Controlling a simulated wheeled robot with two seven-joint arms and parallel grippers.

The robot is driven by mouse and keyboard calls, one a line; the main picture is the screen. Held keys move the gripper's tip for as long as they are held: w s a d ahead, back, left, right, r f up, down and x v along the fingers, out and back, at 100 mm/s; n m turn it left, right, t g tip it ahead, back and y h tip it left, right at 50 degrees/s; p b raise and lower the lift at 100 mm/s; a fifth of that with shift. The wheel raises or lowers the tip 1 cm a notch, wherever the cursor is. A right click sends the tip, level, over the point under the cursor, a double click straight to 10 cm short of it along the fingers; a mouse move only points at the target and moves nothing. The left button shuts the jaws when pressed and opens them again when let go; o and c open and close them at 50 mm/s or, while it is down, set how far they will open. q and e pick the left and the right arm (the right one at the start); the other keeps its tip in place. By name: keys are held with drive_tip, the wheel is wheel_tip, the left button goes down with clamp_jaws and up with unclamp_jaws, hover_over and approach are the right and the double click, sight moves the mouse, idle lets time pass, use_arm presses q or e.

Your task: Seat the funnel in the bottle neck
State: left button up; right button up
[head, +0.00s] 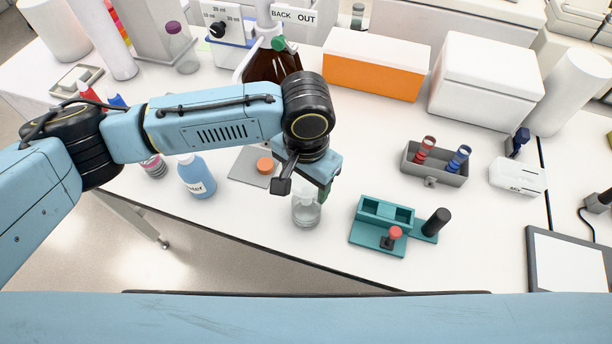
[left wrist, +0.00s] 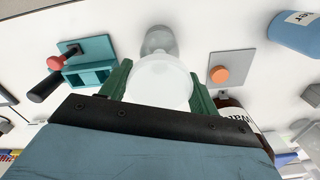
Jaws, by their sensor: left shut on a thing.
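My left gripper (head: 314,188) is shut on the funnel, seen in the left wrist view as a translucent white cone (left wrist: 160,84) between the green fingers. A clear bottle (head: 306,214) stands upright on the bench below the gripper; it also shows just beyond the funnel in the left wrist view (left wrist: 158,40). In the head view the gripper hides most of the funnel and the bottle's neck. I cannot tell whether the funnel's stem touches the neck. My right gripper is not in view.
A grey plate (head: 243,168) with an orange cap (head: 265,165) lies left of the bottle. A teal stand (head: 367,232) is to its right. A blue-liquid bottle (head: 196,178) and a grey tube box (head: 434,168) stand farther off. The bench's front edge is close.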

use_arm(q)
drive_tip(key=shift+f, duration=0.15)
drive_tip(key=o, duration=0.8)
wheel_tip(320, 180, up, 13)
drive_tip(key=shift+r, duration=0.2)
drive_tip(key=shift+s, duration=0.1)
